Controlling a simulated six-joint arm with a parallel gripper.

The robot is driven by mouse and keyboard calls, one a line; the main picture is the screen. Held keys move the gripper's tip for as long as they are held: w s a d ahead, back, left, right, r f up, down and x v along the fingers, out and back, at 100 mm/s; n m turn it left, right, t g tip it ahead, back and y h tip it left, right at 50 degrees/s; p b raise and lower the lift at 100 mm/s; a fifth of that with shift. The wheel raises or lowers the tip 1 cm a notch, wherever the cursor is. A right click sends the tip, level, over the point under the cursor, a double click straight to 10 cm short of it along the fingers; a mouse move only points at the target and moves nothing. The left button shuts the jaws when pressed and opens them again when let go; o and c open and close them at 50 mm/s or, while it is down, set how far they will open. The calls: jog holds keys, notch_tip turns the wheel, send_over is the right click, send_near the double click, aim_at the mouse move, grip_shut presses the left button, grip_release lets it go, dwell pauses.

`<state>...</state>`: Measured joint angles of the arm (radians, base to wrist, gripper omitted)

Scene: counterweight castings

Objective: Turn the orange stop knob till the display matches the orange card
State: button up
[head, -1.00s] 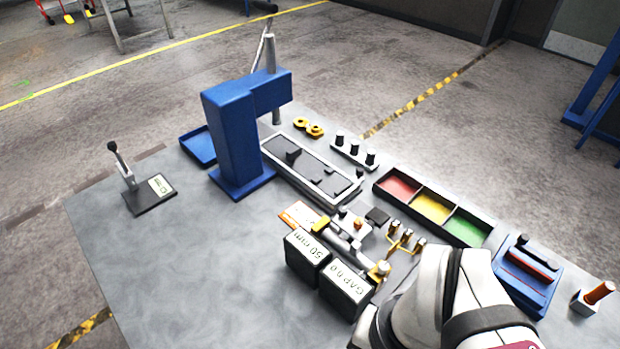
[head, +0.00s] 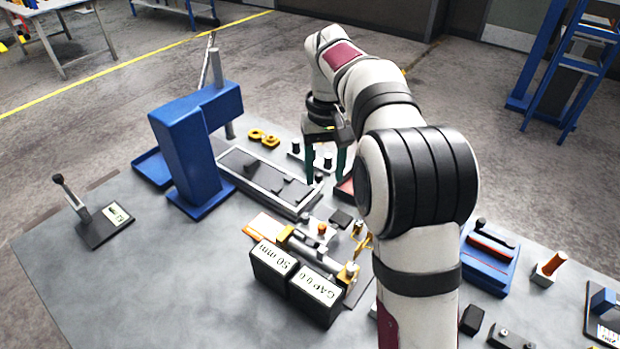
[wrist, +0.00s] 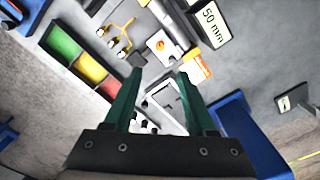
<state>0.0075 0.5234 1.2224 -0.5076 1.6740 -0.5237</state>
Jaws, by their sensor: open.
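The orange stop knob (head: 322,228) sits on a small pale block near the middle of the bench; it also shows in the wrist view (wrist: 160,45). Two black boxes stand in front: one display (head: 274,264) reads "50 mm", the other (head: 317,293) reads "GAP 0.0". The orange card (head: 262,226) lies flat behind the "50 mm" box, partly visible in the wrist view (wrist: 196,70); its writing is too small to read. My gripper (head: 324,178) is open and empty, above the bench behind the knob, fingers pointing down and apart from it. Its two green fingers show in the wrist view (wrist: 159,76).
A blue press (head: 190,150) stands at the back left beside a grey framed tray (head: 265,183). A lever on a dark base (head: 102,228) is at the left. The bench front left is clear.

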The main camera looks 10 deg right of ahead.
aim_at(322, 225)
notch_tip(322, 225, down, 15)
jog(key=shift+f, duration=0.2)
grip_shut()
